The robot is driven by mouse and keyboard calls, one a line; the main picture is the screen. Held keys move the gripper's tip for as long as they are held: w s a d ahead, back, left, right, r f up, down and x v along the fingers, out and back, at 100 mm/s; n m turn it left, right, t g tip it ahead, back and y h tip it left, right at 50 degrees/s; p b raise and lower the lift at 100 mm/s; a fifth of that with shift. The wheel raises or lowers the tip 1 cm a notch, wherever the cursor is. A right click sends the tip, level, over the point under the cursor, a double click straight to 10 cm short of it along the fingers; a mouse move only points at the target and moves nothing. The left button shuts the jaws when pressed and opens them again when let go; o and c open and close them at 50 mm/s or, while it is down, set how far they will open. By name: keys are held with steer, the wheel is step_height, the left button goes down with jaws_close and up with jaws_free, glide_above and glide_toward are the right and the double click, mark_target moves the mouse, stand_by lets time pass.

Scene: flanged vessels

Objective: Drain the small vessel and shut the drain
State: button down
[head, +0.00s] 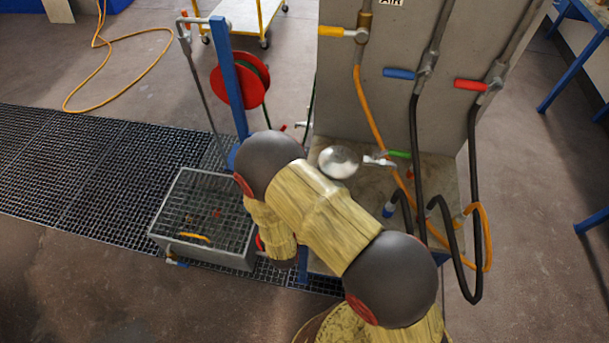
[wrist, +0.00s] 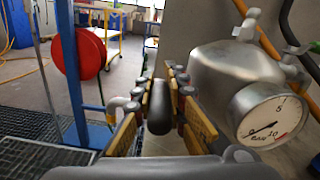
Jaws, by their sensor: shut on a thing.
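The small vessel (head: 339,161) is a shiny metal round-topped vessel on the bench, right of my arm in the head view. In the wrist view the vessel (wrist: 235,75) fills the right side, with a white pressure gauge (wrist: 268,122) on its front; the needle points low left, near the zero end. My gripper (wrist: 165,88) is beside the vessel, to its left, its yellow and dark fingers shut on a dark rounded handle (wrist: 159,110). The handle's stem and the drain outlet are hidden. In the head view my own arm hides the gripper.
A grey panel (head: 400,90) carries yellow, blue and red valve handles with hoses hanging in front. A green handle (head: 399,154) is right of the vessel. A mesh-covered basin (head: 205,262) stands left on the floor grating (head: 80,170). A red reel (head: 240,85) hangs by a blue post.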

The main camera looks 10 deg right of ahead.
steer(key=shift+d, duration=0.1)
steer(key=c, duration=1.8)
jaws_free()
steer(key=shift+o, duration=0.3)
steer(key=v, duration=1.2)
